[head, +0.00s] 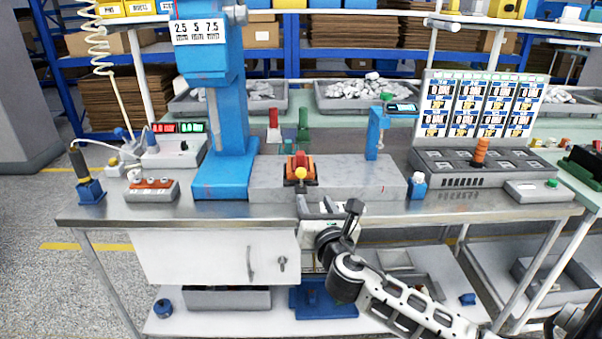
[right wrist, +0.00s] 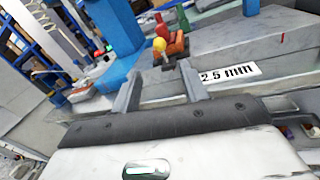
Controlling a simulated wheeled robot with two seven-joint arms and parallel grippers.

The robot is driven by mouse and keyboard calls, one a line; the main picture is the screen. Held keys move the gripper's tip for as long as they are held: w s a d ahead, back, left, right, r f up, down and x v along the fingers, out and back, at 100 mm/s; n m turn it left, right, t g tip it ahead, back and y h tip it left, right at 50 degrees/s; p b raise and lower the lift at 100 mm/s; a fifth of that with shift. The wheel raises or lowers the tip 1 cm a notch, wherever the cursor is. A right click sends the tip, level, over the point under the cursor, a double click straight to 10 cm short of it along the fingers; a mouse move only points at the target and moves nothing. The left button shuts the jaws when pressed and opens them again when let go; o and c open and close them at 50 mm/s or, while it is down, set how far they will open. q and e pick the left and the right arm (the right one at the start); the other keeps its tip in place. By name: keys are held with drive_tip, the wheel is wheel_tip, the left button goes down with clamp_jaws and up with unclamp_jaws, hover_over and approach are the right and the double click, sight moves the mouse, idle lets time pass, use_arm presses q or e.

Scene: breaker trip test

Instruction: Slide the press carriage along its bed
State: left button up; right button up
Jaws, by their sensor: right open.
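The carriage (head: 300,170), an orange and dark block with a yellow knob, sits on the grey bed (head: 365,178), right of the blue press column (head: 228,130). The carriage (right wrist: 178,45) and its yellow knob (right wrist: 159,44) also show in the right wrist view, just beyond the fingertips. My right gripper (head: 317,204) is open in front of the bed, just below and in front of the carriage. Its two fingers (right wrist: 158,72) are apart with nothing visible between them. Whether a finger touches the bed's front is unclear. My left gripper is not in view.
A "2.5 mm" label (right wrist: 228,74) is on the bed's front. A blue post with a small display (head: 376,130) stands at the bed's right. A grey panel of breaker slots (head: 428,178) is farther right. Red and green pieces (head: 274,128) stand behind the bed.

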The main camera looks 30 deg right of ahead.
sight(302, 176)
drive_tip(key=x, duration=1.3)
drive_tip(key=shift+w+f, duration=0.1)
drive_tip(key=shift+w, duration=0.25)
clamp_jaws()
